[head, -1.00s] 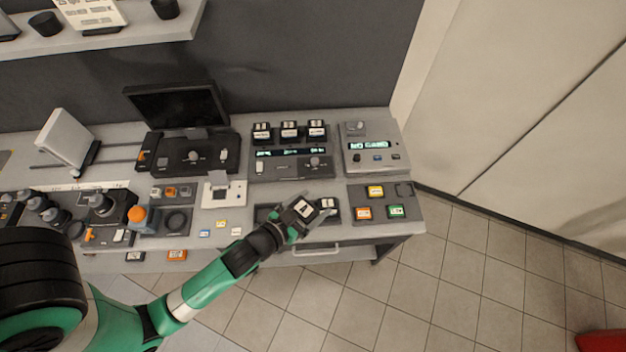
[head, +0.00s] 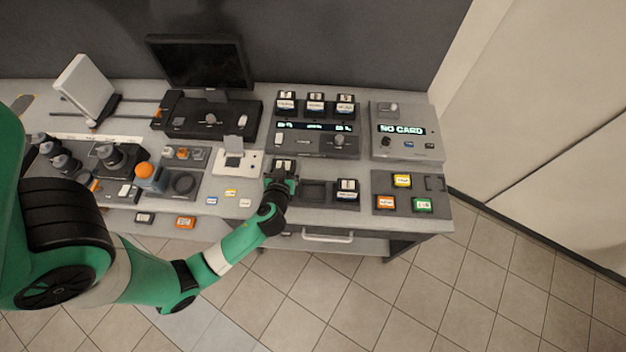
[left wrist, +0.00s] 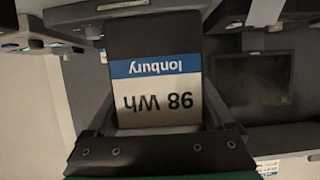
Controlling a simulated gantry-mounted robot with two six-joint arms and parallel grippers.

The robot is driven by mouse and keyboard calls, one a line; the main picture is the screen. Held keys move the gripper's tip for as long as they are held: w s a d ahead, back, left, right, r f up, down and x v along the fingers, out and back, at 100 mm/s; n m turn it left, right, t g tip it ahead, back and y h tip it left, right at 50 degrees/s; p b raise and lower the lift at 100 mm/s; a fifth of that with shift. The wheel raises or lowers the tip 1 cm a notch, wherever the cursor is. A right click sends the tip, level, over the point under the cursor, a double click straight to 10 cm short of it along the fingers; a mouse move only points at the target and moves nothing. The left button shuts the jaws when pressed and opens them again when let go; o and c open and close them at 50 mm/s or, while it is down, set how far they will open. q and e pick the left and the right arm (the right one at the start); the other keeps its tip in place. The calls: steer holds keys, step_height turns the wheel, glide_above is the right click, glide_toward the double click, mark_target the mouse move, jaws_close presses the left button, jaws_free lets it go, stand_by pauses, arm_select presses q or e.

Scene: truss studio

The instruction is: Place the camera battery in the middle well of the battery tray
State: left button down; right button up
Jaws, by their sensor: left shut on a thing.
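My left gripper (head: 282,180) is shut on the camera battery (head: 284,165) at the left end of the battery tray (head: 330,207). In the left wrist view the battery (left wrist: 155,75) is a black block with a blue and white label reading "Ionbury 98 Wh", upside down, between the fingers. The tray's middle well (head: 314,192) is empty, just right of the gripper. A second battery (head: 347,187) stands in the right well. The left well is mostly hidden by my gripper; I cannot tell whether the held battery touches the tray. My right gripper is out of view.
A charger (head: 318,140) with several batteries along its back stands behind the tray. A card reader (head: 405,130) showing "NO CARD" is at the back right. A card tray (head: 410,207) with coloured cards lies to the right. A white printer-like device (head: 236,160) is close on the left.

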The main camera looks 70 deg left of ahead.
arm_select(q)
steer(key=w+d+f, duration=0.1)
steer(key=w+f, duration=0.1)
steer(key=w+d+f+b, duration=0.1)
steer(key=w+f, duration=0.1)
steer(key=w, duration=0.1)
steer(key=w+d+f+b, duration=0.1)
steer(key=w+f, duration=0.1)
steer(key=f, duration=0.1)
steer(key=shift+w, duration=0.3)
steer(key=shift+w+f+b, duration=0.15)
steer(key=shift+f+b, duration=0.1)
steer(key=shift+b, duration=0.15)
step_height(320, 180, down, 3)
steer(key=b, duration=0.3)
steer(key=shift+f, duration=0.15)
steer(key=shift+r, duration=0.2)
